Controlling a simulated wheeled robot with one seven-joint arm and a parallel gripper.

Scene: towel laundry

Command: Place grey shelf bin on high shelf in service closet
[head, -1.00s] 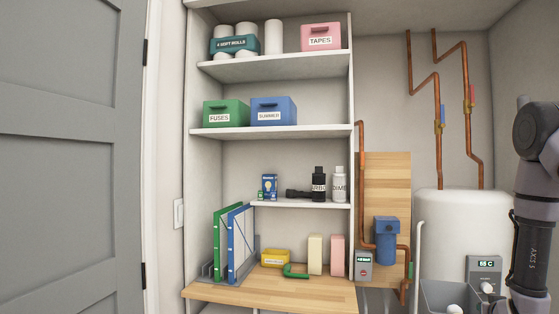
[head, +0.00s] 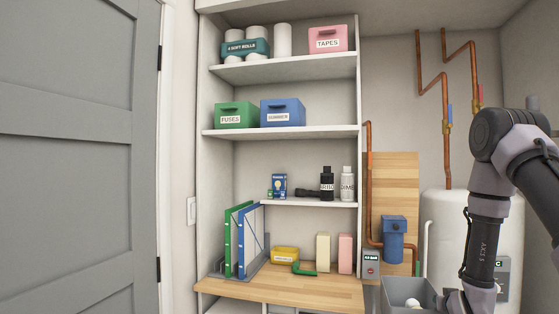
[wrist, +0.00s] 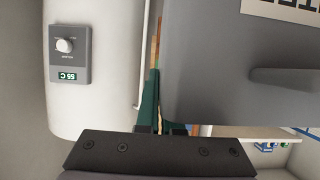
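The grey shelf bin (head: 402,298) is at the lower right of the head view, cut by the bottom edge, with a white round item (head: 413,303) inside. In the wrist view the bin (wrist: 225,85) fills the right side, with part of a white label at the top. My gripper (wrist: 157,105) has its dark green fingers close together at the bin's edge, and the bin moves with my arm; the contact is partly hidden. The closet's top shelf (head: 290,68) carries a teal bin with white rolls (head: 246,48) and a pink TAPES bin (head: 328,39).
The shelf below (head: 280,132) holds a green FUSES bin (head: 236,115) and a blue bin (head: 282,112), with free room at its right. Copper pipes (head: 370,185) and a white water tank (head: 440,215) stand to the right. A grey door (head: 80,150) is at left.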

